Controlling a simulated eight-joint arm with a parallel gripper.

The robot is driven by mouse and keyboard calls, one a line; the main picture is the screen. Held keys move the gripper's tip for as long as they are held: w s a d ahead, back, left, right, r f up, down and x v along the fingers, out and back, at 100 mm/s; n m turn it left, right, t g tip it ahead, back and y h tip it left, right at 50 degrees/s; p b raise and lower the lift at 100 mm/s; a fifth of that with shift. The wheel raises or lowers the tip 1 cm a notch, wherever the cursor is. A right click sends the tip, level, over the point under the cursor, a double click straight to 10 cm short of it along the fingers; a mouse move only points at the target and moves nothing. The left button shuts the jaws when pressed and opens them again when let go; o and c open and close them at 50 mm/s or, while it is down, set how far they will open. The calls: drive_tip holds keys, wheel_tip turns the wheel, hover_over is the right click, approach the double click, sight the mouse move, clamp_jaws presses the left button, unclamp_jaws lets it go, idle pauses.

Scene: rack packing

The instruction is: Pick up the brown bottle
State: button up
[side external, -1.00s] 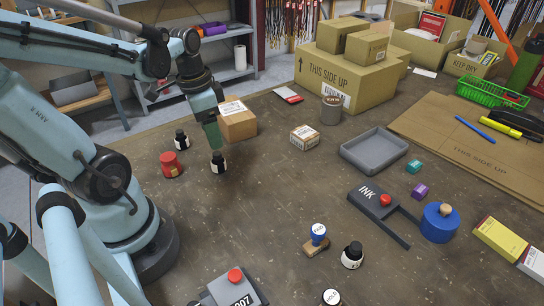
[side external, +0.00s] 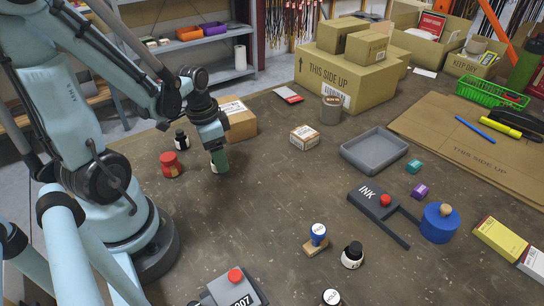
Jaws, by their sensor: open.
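No bottle in view looks clearly brown; the small ones are dark with white labels. One small bottle (side external: 213,168) stands on the table under my gripper (side external: 218,163). My gripper is open; I cannot tell whether the fingers touch the bottle. Another dark bottle (side external: 181,140) stands behind and to the left. A third (side external: 352,255) stands at the front, and a labelled top (side external: 331,297) shows at the bottom edge.
A red pot (side external: 170,164) stands just left of my gripper. A cardboard box (side external: 240,122) is close behind it. A small carton (side external: 304,137), a brown-grey can (side external: 331,110) and a grey tray (side external: 374,151) are farther right. The table middle is clear.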

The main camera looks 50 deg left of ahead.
drive_tip(key=shift+w+f, duration=0.1)
drive_tip(key=shift+f, duration=0.95)
drive_tip(key=c, duration=1.1)
